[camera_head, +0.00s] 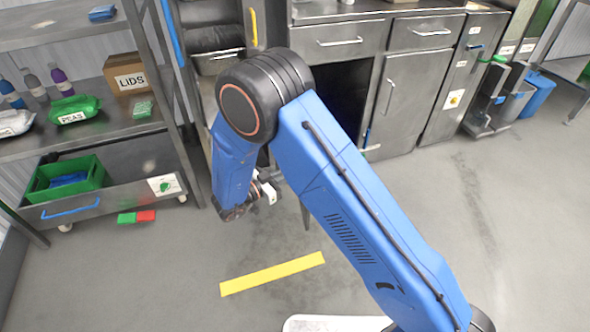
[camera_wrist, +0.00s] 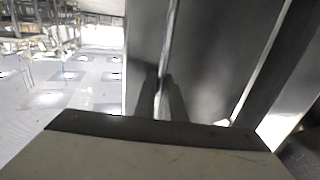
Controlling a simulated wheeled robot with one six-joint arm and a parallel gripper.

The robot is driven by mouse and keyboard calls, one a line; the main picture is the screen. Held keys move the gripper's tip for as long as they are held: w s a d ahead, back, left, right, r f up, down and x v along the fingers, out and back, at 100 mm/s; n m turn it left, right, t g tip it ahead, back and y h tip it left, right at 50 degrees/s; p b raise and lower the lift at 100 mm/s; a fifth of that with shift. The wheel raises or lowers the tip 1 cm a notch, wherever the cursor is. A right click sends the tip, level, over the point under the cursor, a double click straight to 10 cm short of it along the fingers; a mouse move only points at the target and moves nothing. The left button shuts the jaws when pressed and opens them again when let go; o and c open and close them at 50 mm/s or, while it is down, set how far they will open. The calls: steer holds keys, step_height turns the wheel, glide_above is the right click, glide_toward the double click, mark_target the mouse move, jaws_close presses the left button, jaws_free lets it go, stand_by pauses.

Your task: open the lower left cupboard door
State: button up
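The lower left cupboard (camera_head: 345,92) shows a dark opening below its drawer in the head view, with no door across its front. A narrow dark piece (camera_head: 305,214) shows below my arm and may be the lower corner of the swung-out door; my arm hides the rest. My gripper (camera_head: 265,190) is low in front of the cupboard, partly hidden by my arm. In the wrist view its fingers (camera_wrist: 163,98) are close together beside a grey metal panel (camera_wrist: 205,60). A thin pale bar (camera_wrist: 169,35) runs down to them; whether they hold it is unclear.
The closed right cupboard door (camera_head: 395,95) has an upright handle. Drawers (camera_head: 340,40) sit above. A shelf rack with a green crate (camera_head: 65,178) stands at left. The floor around the yellow strip (camera_head: 272,273) is clear, as is the floor at right.

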steer(key=shift+o, duration=0.4)
steer(key=v, duration=1.7)
steer(key=shift+a, duration=0.2)
steer(key=shift+s, duration=0.15)
